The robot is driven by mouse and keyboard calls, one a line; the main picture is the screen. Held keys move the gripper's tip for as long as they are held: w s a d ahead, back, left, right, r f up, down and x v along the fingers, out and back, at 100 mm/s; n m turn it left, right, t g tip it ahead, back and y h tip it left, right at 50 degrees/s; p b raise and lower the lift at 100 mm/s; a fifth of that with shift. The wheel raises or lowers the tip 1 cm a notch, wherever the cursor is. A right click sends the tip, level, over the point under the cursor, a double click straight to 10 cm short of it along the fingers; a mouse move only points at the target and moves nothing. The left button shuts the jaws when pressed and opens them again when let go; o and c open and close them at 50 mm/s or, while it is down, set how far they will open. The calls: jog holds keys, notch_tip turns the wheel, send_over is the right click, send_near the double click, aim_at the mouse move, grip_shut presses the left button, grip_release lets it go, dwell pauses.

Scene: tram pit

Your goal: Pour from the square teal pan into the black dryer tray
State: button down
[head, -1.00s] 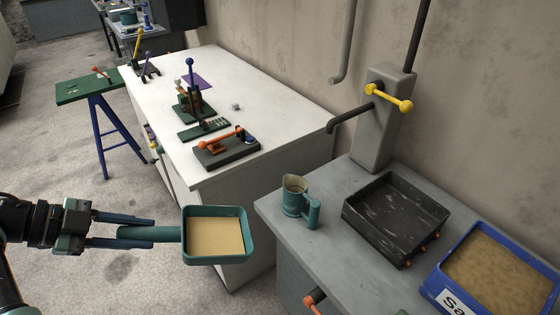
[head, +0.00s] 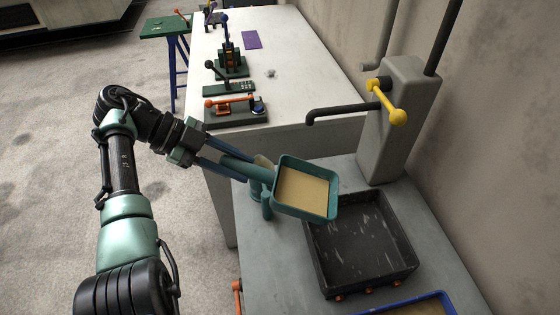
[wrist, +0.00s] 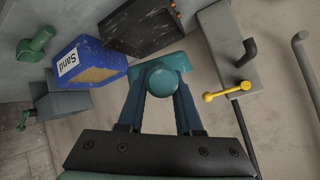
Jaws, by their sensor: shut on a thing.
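The square teal pan (head: 306,212) holds a flat layer of tan sand and looks about level in the head view. My gripper (head: 236,166) is shut on the pan's handle, with the pan out in front of the fingers. The black dryer tray (head: 362,245) sits on the grey bench; its visible floor is dark with pale streaks. The pan appears above the bench by the tray's far left corner, overlapping that corner in the picture. In the wrist view my gripper (wrist: 162,95) has the round teal handle end between its fingers, and the tray (wrist: 143,28) shows beyond.
A blue sand box (head: 405,301) is at the near right. A grey post with a yellow lever (head: 389,104) and a dark spout (head: 340,112) stand behind the tray.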

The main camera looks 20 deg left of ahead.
aim_at(285, 176)
jog(key=shift+w+d+r, duration=0.1)
jog(key=shift+d, duration=0.2)
jog(key=p, duration=0.3)
jog(key=shift+d+r+y, duration=0.2)
jog(key=shift+r+y, duration=0.2)
jog(key=d+y+p, duration=0.1)
jog(key=p, duration=0.1)
jog(key=d+y+p, duration=0.1)
jog(key=p, duration=0.2)
jog(key=d+r+g+y+p, duration=0.1)
jog(key=p, duration=0.1)
jog(key=shift+w, duration=0.4)
jog(key=d+y+p, duration=0.1)
jog(key=d, duration=0.1)
jog(key=w+d+g+y+p, duration=0.1)
jog(key=y+p, duration=0.1)
jog(key=shift+d+m, duration=0.3)
jog(key=shift+d, duration=0.05)
jog(key=shift+w+f, duration=0.1)
jog(key=shift+f, duration=0.1)
jog(key=shift+w+d+r+g+y+p, duration=0.2)
jog(key=shift+d+r+y+p, duration=0.2)
jog(key=shift+d+y+p, duration=0.25)
jog(key=shift+w+d+r+g+y+p, duration=0.15)
jog(key=shift+d+r+y+p, duration=0.3)
jog(key=shift+d+p, duration=0.35)
jog(key=shift+w+d+r+g+y+p, duration=0.1)
jog(key=shift+w+d+r+y+p, duration=0.15)
jog(key=shift+d+y+p, duration=0.45)
dwell(2.8)
